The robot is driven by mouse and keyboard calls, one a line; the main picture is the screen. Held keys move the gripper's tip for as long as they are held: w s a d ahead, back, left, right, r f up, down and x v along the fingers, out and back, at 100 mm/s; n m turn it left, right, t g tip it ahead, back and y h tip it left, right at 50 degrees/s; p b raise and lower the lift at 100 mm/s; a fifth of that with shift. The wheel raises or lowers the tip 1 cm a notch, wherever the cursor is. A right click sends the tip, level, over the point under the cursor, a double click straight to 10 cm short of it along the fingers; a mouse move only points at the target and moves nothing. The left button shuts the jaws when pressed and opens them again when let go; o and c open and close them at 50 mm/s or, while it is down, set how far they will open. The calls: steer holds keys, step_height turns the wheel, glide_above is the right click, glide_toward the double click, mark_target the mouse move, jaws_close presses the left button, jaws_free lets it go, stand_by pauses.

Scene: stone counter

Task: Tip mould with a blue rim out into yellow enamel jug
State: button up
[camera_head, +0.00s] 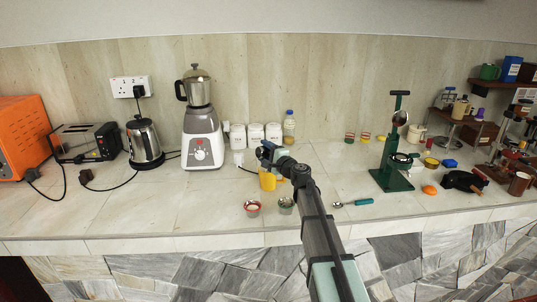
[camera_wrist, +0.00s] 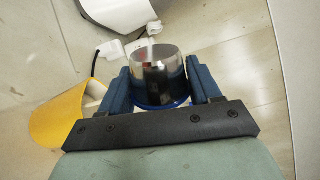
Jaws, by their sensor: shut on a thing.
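My gripper (camera_wrist: 160,84) is shut on the mould with a blue rim (camera_wrist: 158,70), a shiny metal cup between the two blue fingers in the wrist view. Its blue rim shows on the side near the palm; its contents cannot be made out. The yellow enamel jug (camera_wrist: 58,117) lies to the left of the gripper in the wrist view, its pale mouth partly behind the left finger. In the head view the gripper (camera_head: 268,151) is above the yellow jug (camera_head: 267,182) on the counter, and the mould is mostly hidden there.
Two small bowls (camera_head: 252,208) (camera_head: 286,206) stand in front of the jug, with a green-handled scoop (camera_head: 352,203) to the right. White canisters (camera_head: 255,134), a bottle (camera_head: 289,127) and a blender (camera_head: 202,130) stand behind. A green press (camera_head: 391,170) stands farther right. The left front counter is clear.

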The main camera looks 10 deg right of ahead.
steer(key=shift+w+d+m, duration=0.1)
steer(key=shift+d+m, duration=0.15)
steer(key=shift+m, duration=0.75)
steer(key=shift+w+d+m, duration=0.1)
steer(key=shift+d+m, duration=0.1)
steer(key=shift+m, duration=0.8)
stand_by(1.1)
steer(key=n, duration=0.2)
steer(key=a+n, duration=0.1)
steer(key=shift+s, duration=0.25)
steer(key=shift+n, duration=0.3)
